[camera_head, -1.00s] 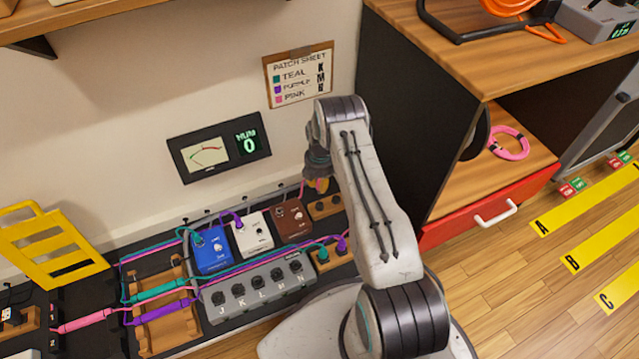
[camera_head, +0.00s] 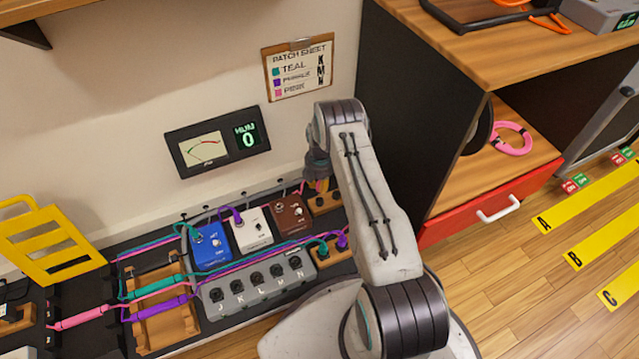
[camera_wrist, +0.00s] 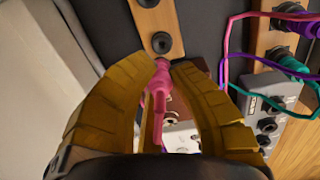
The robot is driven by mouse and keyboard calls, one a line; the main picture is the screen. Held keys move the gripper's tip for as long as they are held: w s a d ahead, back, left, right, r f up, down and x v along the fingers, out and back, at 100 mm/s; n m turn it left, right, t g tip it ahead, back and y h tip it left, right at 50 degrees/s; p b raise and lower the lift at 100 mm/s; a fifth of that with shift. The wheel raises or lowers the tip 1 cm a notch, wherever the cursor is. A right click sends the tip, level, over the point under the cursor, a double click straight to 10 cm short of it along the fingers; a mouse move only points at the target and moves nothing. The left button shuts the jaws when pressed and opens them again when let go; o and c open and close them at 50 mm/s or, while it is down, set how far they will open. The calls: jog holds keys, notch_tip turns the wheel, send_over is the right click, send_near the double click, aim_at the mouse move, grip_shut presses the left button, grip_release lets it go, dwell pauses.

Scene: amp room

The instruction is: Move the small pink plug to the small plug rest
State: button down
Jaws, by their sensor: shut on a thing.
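The small pink plug (camera_wrist: 160,88) is between the yellow fingers of my gripper (camera_wrist: 166,66) in the wrist view, its tip toward a wooden block (camera_wrist: 150,22) with black round sockets. Whether the tip touches the nearer socket I cannot tell. A second small wooden block (camera_head: 335,258) holds a teal plug (camera_head: 322,248) and a purple plug (camera_head: 342,241).
Blue (camera_head: 211,249) and white (camera_head: 250,230) pedals stand left of the brown one. A wooden cable rack (camera_head: 160,318) and yellow frame (camera_head: 45,245) are at left. A dark cabinet (camera_head: 418,110) stands close at right.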

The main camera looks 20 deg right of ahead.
aim_at(319, 193)
jog(key=shift+f+b, duration=0.9)
jog(key=shift+f, duration=1)
jog(key=shift+f+b, duration=0.55)
jog(key=shift+b, duration=0.15)
jog(key=shift+f, duration=0.1)
jog(key=c, duration=1.2)
grip_release()
jog(key=shift+o, duration=0.2)
notch_tip(319, 193, up, 12)
jog(key=shift+s, duration=0.15)
